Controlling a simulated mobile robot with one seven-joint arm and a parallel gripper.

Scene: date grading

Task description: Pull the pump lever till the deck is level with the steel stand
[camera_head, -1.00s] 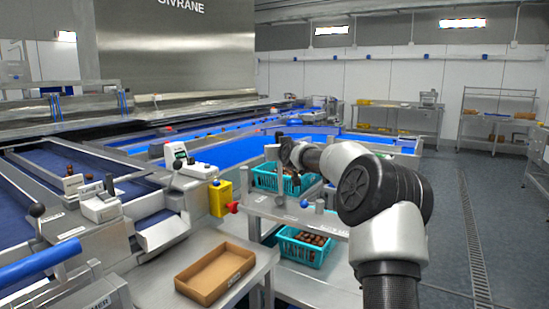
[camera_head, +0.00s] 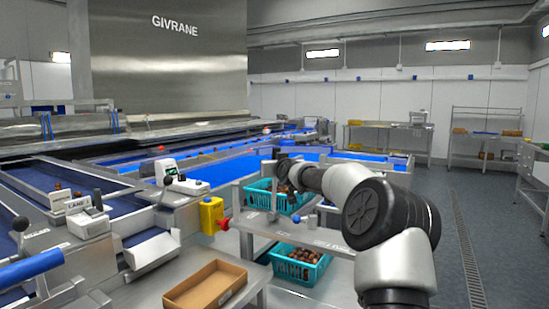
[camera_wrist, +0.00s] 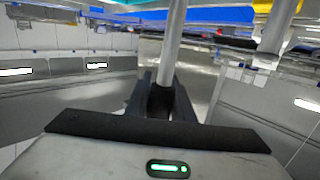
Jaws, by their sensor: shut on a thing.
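My gripper (camera_wrist: 163,100) is shut on an upright grey metal rod (camera_wrist: 173,45), which looks like the pump lever. In the head view, my gripper (camera_head: 281,168) is small and dark, beside the upper turquoise crate (camera_head: 262,199), and the closed fingers are not clear there. A grey metal surface (camera_head: 300,230) with small labels lies below the gripper, in front of the crate. I cannot tell for certain which surface is the deck and which the steel stand, or whether they are level.
A lower turquoise crate (camera_head: 318,270) with brown contents sits under the grey surface. An empty cardboard tray (camera_head: 205,288) lies on a metal table in front. Open floor (camera_head: 450,225) is on the right.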

